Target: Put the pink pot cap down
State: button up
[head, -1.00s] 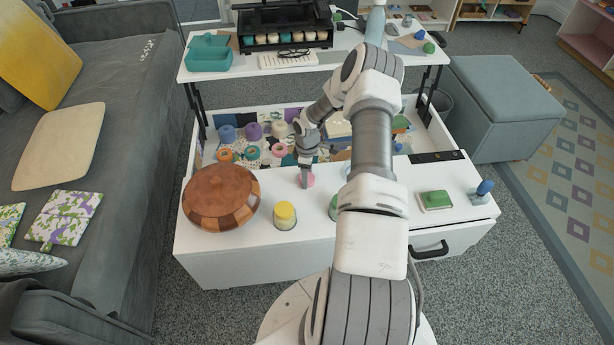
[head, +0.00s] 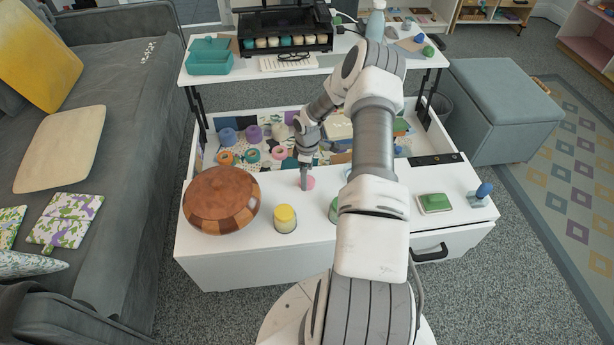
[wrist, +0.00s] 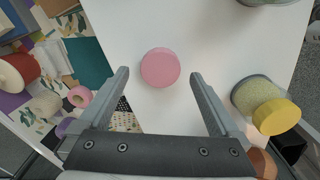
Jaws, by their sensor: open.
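The pink pot cap (wrist: 160,68) is a round pink disc lying on the white table top (wrist: 140,25). In the head view the cap (head: 310,182) shows just beside my fingers, near the table's back edge. My gripper (wrist: 162,78) is open, with one finger on each side of the cap and a gap between each finger and the cap. In the head view my gripper (head: 304,184) points down at the table and partly hides the cap.
A yellow-capped jar (head: 285,218) and a wooden lidded bowl (head: 221,200) stand to the left. A green pot (head: 334,210) is partly behind my arm. A green pad (head: 435,203) and a blue-handled stamp (head: 481,193) are at right. An open bin of spools lies behind.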

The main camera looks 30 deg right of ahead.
notch_tip(320, 180, up, 10)
jog(key=p, duration=0.2)
jog(key=shift+r, duration=0.1)
dwell(0.4)
jog(key=s+a+r+m+h, duration=0.15)
jog(key=a+r, duration=0.25)
jog(key=r, duration=0.5)
jog(key=s+a+r+m+t, duration=0.1)
jog(key=s+a+r, duration=0.15)
jog(key=r, duration=0.75)
jog(key=s+a+r+m+h, duration=0.1)
jog(key=a+r, duration=0.4)
jog(key=r, duration=0.4)
jog(key=s+a+r+m+t+y, duration=0.1)
jog(key=s+a+r+m+t, duration=0.1)
jog(key=s+a+r, duration=0.35)
jog(key=s+a+r+m+t+y, duration=0.1)
jog(key=s+a+r+m, duration=0.15)
jog(key=s, duration=0.55)
jog(key=s+a+r+m+t, duration=0.1)
jog(key=s+a+r+t, duration=0.1)
jog(key=s+a+r, duration=0.3)
notch_tip(320, 180, up, 17)
jog(key=s+p, duration=0.2)
jog(key=p, duration=1.6)
jog(key=shift+p, duration=0.35)
